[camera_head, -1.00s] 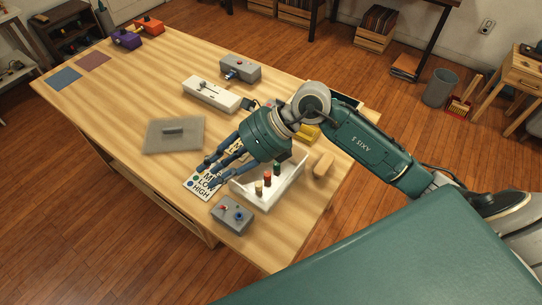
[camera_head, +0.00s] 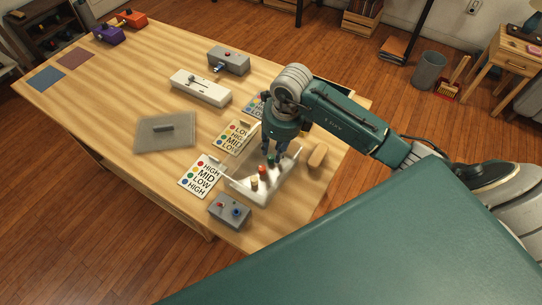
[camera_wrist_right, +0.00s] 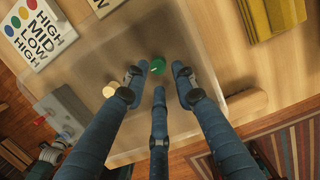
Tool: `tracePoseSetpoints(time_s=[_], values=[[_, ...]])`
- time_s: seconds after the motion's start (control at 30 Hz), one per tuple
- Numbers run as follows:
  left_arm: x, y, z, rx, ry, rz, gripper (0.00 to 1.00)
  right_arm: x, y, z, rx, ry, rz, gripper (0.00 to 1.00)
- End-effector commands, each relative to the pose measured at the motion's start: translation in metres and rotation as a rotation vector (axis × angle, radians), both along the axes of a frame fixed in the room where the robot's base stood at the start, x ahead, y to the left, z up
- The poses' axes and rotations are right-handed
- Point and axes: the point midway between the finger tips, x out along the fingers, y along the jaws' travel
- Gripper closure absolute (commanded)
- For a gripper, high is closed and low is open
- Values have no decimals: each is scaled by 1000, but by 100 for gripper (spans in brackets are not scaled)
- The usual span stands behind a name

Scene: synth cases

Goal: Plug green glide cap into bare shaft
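The green cap (camera_head: 271,161) stands in the shallow white tray (camera_head: 240,189), behind the red cap (camera_head: 262,170) and a cream cap (camera_head: 254,182). My right gripper (camera_head: 275,150) points down over the tray, close to the green cap. In the right wrist view its fingertips (camera_wrist_right: 159,76) are spread around the green cap (camera_wrist_right: 158,66), with gaps visible; the gripper looks open. The cream cap (camera_wrist_right: 110,90) shows left of the fingers. A white unit (camera_head: 200,87) with a small dark lever or shaft stands farther back; its detail is too small to tell. My left gripper is out of view.
Label cards (camera_head: 201,176) lie left of the tray. A grey box with knobs (camera_head: 229,211) stands in front of it, and a wooden block (camera_head: 317,155) lies to its right. A grey plate with a handle (camera_head: 165,132) and another grey box (camera_head: 229,60) are farther off.

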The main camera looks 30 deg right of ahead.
Motion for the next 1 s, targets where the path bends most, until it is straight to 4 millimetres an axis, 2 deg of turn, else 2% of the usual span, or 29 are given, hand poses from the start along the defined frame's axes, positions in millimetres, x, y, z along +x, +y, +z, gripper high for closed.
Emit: tracePoseSetpoints(time_s=[0.03, 0.13, 0.3, 0.47, 0.6, 1.0], values=[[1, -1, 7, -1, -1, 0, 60, 2, 4, -5, 4, 4, -2, 73], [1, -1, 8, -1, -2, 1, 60, 4, 5, -20, 2, 4, -3, 73], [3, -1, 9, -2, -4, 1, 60, 6, 5, -31, 0, 0, 0, 73], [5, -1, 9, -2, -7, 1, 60, 6, 5, -31, 0, -1, 0, 73], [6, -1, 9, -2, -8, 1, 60, 6, 5, -31, 0, -1, 0, 93], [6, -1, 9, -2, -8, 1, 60, 7, 5, -29, 1, -2, 0, 93]])
